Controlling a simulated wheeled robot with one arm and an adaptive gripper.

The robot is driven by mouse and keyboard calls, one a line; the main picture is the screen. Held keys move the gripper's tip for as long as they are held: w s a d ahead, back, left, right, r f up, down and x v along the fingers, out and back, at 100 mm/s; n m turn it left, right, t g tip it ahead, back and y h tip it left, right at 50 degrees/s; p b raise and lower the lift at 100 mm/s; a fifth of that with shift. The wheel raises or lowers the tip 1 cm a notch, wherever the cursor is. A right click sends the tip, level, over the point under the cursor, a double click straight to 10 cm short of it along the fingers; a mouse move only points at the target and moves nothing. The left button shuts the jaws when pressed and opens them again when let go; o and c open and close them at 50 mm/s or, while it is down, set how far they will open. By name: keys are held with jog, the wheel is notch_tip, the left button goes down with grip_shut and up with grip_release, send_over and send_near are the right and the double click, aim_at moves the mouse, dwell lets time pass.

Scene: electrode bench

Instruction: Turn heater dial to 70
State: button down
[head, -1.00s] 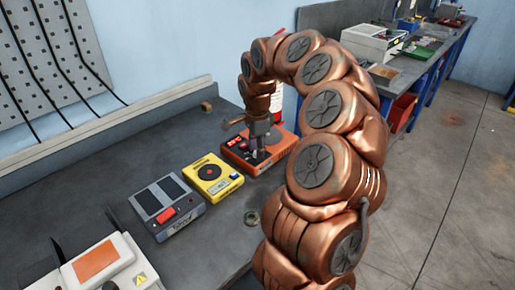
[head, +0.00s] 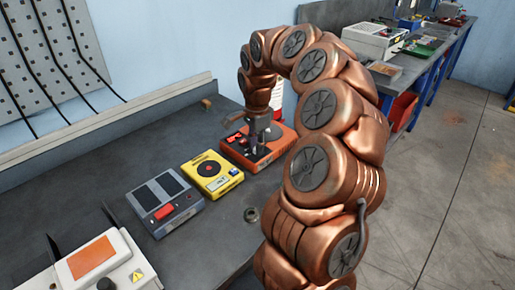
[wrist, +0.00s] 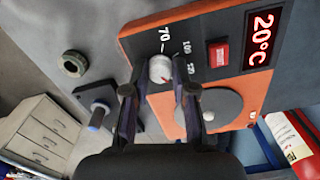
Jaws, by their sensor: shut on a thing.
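The orange heater (head: 283,138) stands on the bench in the head view, with my gripper (head: 259,146) pointing down over it. In the wrist view the orange heater panel (wrist: 139,42) shows a red display (wrist: 262,38) reading 20°C and a red button (wrist: 218,54). The small pale heater dial (wrist: 160,70) lies between the two fingertips of my gripper (wrist: 160,62), which is shut on it. The labels 70, 100 and 120 show around the dial. The dial's pointer is too unclear to read. A round grey plate (wrist: 215,105) is partly behind a finger.
A yellow device (head: 200,172) and a grey device (head: 172,222) stand left of the heater. A white box with an orange panel (head: 92,258) is at the front left. A metal ring (head: 251,215) lies near the bench edge. The bench behind the devices is mostly clear.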

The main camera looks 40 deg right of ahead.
jog(key=n+b, duration=0.3)
jog(key=n, duration=0.2)
jog(key=shift+f, duration=0.1)
jog(key=n, duration=0.4)
jog(key=shift+b, duration=0.35)
jog(key=n, duration=0.3)
jog(key=shift+n, duration=0.3)
jog(key=n, duration=0.6)
jog(key=shift+r+p, duration=0.2)
jog(key=shift+p, duration=0.1)
jog(key=n+p, duration=0.1)
jog(key=n, duration=0.5)
jog(key=shift+n, duration=0.3)
jog(key=shift+f, duration=0.1)
jog(key=c, duration=0.9)
grip_release()
